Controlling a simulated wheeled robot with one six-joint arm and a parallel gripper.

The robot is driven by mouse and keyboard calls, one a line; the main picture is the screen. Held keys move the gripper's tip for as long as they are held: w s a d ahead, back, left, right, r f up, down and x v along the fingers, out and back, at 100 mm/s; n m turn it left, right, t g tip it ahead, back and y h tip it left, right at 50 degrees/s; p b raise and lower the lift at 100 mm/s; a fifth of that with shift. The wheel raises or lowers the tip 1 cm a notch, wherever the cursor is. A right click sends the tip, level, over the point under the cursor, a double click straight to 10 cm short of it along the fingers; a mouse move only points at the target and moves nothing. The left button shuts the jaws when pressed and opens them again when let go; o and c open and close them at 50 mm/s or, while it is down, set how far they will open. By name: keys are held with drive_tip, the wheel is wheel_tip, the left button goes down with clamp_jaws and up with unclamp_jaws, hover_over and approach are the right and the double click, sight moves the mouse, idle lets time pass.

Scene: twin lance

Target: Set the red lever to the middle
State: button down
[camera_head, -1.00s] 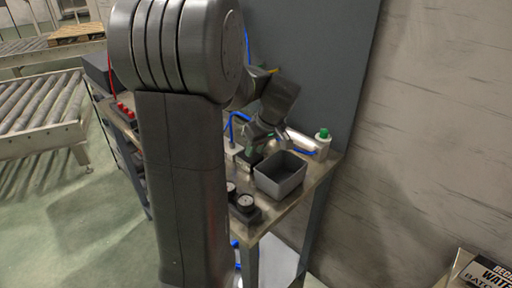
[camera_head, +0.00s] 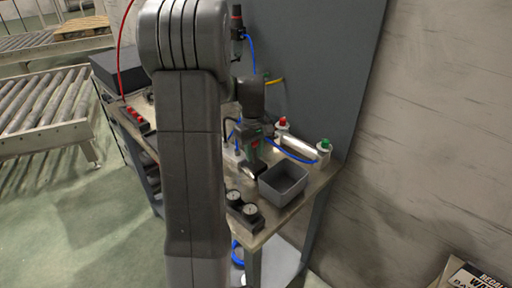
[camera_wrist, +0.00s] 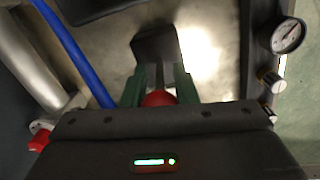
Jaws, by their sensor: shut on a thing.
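In the wrist view the red lever's round knob (camera_wrist: 160,98) sits between the two green fingers of my gripper (camera_wrist: 160,88), which are shut on it. The lever's dark shaft runs from the knob toward a dark block (camera_wrist: 156,44). In the head view my gripper (camera_head: 252,146) points down over the bench, left of and behind the grey bin. The lever cannot be made out in that view, so its exact setting is unclear.
The grey open bin (camera_head: 285,184) stands at the bench front, beside two round gauges (camera_head: 249,210). A silver cylinder (camera_head: 300,146) with red and green ends and a blue hose (camera_head: 290,154) lies behind. A grey panel (camera_head: 330,60) closes the back.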

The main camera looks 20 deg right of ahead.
drive_tip(key=c, duration=1.2)
unclamp_jaws()
drive_tip(key=r, duration=1.3)
drive_tip(key=shift+w+r, duration=0.25)
drive_tip(key=shift+r, duration=0.15)
